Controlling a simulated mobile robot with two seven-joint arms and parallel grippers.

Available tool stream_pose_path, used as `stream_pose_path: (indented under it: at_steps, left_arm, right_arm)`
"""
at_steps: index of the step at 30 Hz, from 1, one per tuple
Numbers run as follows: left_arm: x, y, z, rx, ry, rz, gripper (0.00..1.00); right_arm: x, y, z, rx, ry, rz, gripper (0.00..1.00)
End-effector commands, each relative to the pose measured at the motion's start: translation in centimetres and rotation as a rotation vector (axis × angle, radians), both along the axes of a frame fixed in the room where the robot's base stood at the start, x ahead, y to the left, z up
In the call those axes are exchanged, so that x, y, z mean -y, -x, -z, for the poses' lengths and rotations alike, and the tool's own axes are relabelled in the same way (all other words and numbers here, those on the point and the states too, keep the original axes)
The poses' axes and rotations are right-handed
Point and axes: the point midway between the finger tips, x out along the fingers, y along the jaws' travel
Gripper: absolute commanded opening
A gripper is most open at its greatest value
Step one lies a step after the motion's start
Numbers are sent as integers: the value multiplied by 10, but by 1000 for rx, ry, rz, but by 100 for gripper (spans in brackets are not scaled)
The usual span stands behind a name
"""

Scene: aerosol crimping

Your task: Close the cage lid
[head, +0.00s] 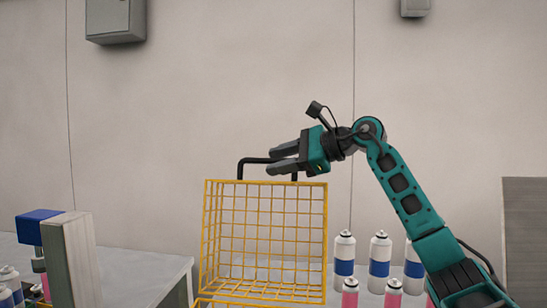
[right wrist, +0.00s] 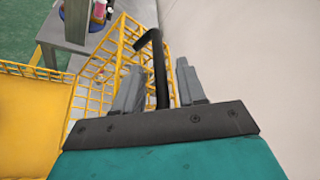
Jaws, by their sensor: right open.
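The yellow wire cage lid (head: 265,228) stands upright, raised, in the middle of the head view. A black bar handle (head: 240,169) is fixed at its top edge. My right gripper (head: 271,160) is at that handle, reaching in from the right. In the right wrist view its two grey fingers (right wrist: 158,68) stand apart with the black handle (right wrist: 160,75) between them. The gripper is open, and I cannot tell whether a finger touches the bar. The yellow mesh (right wrist: 98,72) also shows there. Most of the cage below the lid is out of the head view. My left gripper is not in view.
White and blue spray cans (head: 380,258) and pink ones stand right of the lid. A grey table (head: 145,272) is at the left, with a grey and blue fixture (head: 72,255) in front. A solid yellow surface (right wrist: 30,125) shows in the wrist view. A plain wall is behind.

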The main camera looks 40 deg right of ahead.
Motion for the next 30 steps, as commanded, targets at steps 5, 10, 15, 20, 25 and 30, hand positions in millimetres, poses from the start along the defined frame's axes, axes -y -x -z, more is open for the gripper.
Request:
stream_pose_path:
  at_steps: [5, 10, 15, 20, 25, 30]
  left_arm:
    - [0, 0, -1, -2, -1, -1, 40]
    - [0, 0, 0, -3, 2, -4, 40]
    - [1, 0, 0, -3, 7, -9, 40]
    - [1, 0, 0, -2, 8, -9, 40]
    - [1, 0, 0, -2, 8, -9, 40]
    - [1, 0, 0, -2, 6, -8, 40]
  right_arm:
    - [-6, -13, 4, 1, 0, -1, 40]
    - [-7, -16, 5, -1, 0, 1, 40]
    - [-7, -15, 6, -1, 0, 1, 38]
    - [-6, -15, 5, -1, 1, 0, 23]
    - [-6, -15, 5, -1, 1, 0, 7]
    - [-6, -15, 5, -1, 1, 0, 0]
